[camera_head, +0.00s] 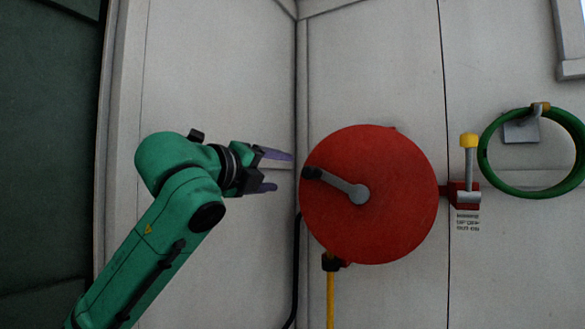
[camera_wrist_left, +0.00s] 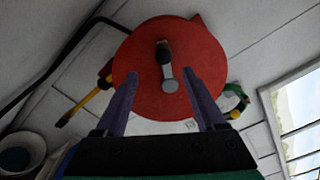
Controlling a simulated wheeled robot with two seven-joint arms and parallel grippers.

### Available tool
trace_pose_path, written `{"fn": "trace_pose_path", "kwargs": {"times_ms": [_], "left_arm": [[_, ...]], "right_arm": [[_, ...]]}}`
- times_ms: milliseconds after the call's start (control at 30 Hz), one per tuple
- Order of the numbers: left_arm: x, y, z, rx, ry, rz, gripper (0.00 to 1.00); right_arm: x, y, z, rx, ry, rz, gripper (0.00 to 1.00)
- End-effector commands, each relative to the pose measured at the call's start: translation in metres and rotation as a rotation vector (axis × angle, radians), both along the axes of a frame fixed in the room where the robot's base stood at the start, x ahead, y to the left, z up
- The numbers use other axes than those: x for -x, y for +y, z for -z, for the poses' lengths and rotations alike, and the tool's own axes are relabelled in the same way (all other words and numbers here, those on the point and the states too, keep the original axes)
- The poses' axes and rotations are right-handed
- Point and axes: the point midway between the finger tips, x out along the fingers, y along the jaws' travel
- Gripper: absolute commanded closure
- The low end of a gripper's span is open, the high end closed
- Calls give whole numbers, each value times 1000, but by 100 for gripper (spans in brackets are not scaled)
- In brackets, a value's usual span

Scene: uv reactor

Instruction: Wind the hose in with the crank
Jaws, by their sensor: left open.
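A round red hose reel (camera_head: 385,220) is mounted on the pale wall. Its grey crank arm (camera_head: 343,184) runs from the hub toward the upper left and ends in a black handle (camera_head: 313,173). My left gripper (camera_head: 280,171) is left of the reel, its purple fingers open and pointing at the handle, with a small gap between. In the left wrist view the reel (camera_wrist_left: 195,65) is ahead, and the handle (camera_wrist_left: 163,52) shows beyond and between the open fingers (camera_wrist_left: 160,92), with nothing held. My right gripper is not seen.
A red valve block (camera_head: 464,194) with a yellow-topped lever (camera_head: 469,142) is right of the reel. A green hose coil (camera_head: 490,170) hangs further right. A yellow pipe (camera_head: 330,295) and a black cable (camera_head: 296,270) run below. The wall left of the reel is clear.

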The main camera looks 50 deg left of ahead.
Motion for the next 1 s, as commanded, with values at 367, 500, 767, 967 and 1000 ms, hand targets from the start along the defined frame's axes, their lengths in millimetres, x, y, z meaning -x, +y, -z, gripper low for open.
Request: {"fn": "trace_pose_path", "kwargs": {"times_ms": [367,500,767,967,1000], "left_arm": [[-63,13,-8,-90,22,-35,28],[-98,26,-12,-89,22,-35,28],[-136,39,-5,-89,18,-34,28],[-138,40,-1,-89,14,-33,28],[-138,40,-1,-89,14,-33,28]], "right_arm": [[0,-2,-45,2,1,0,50],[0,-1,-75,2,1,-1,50],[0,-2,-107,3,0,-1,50],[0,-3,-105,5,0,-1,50],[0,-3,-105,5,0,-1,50]]}}
